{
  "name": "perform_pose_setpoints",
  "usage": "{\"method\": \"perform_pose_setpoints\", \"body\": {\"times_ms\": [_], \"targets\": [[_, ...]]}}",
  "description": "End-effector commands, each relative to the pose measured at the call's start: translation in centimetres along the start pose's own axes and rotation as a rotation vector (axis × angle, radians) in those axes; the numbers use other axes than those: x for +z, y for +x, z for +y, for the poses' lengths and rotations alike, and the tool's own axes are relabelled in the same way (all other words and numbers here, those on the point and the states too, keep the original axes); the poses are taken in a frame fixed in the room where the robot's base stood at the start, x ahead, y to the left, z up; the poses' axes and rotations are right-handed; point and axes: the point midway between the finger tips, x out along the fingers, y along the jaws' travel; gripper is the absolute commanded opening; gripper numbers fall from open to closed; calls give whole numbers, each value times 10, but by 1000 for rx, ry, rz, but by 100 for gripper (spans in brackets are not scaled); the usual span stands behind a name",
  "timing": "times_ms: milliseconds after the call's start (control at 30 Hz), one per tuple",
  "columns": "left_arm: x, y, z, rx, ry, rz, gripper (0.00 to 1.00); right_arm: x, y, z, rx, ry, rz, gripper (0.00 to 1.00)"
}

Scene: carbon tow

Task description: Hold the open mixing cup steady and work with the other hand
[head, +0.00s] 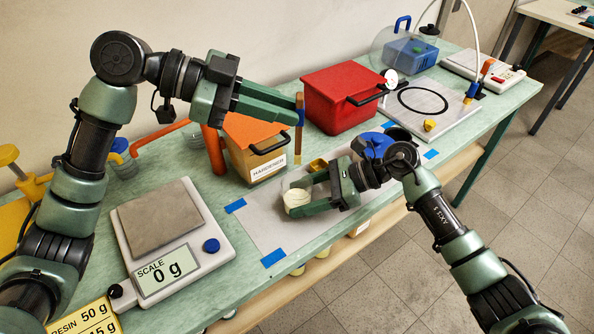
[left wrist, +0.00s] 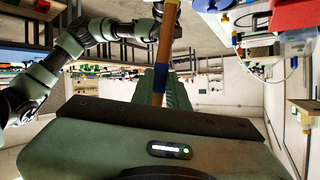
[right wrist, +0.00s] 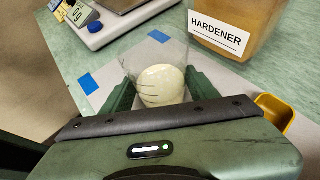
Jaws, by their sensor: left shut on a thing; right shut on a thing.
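The mixing cup (right wrist: 161,84) is clear, open at the top and holds a cream-coloured mass. My right gripper (head: 308,196) is shut around it, one finger on each side. In the head view the cup (head: 296,199) is over the white sheet (head: 262,228); I cannot tell whether it touches the sheet. My left gripper (head: 294,110) is shut on a brown stick with a blue band (head: 299,121), held upright, higher than the cup and behind it. The stick also shows in the left wrist view (left wrist: 166,45).
The scale (head: 165,222) reads 0 g at left. A hardener box (head: 262,168) with an orange lid stands behind the cup, beside a red box (head: 340,100). A small yellow container (right wrist: 274,113) is near my right gripper. Blue tape (head: 273,257) marks the sheet.

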Motion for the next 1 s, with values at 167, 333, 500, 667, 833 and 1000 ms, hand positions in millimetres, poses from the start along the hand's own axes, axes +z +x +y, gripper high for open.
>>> {"method": "perform_pose_setpoints", "body": {"times_ms": [167,333,500,667,833,1000], "targets": [[-18,-8,-4,-2,4,0,0,0,0,0,0,0,0,37],[-33,-15,-7,-1,4,1,0,0,0,0,0,0,0,37],[-48,-22,-11,-1,3,1,0,0,0,0,0,0,0,37],[-63,-28,-14,-1,5,0,0,0,0,0,0,0,0,37],[-77,-35,-17,-1,3,1,0,0,0,0,0,0,0,37],[-84,-38,-18,1,3,0,0,0,0,0,0,0,0,37]]}}
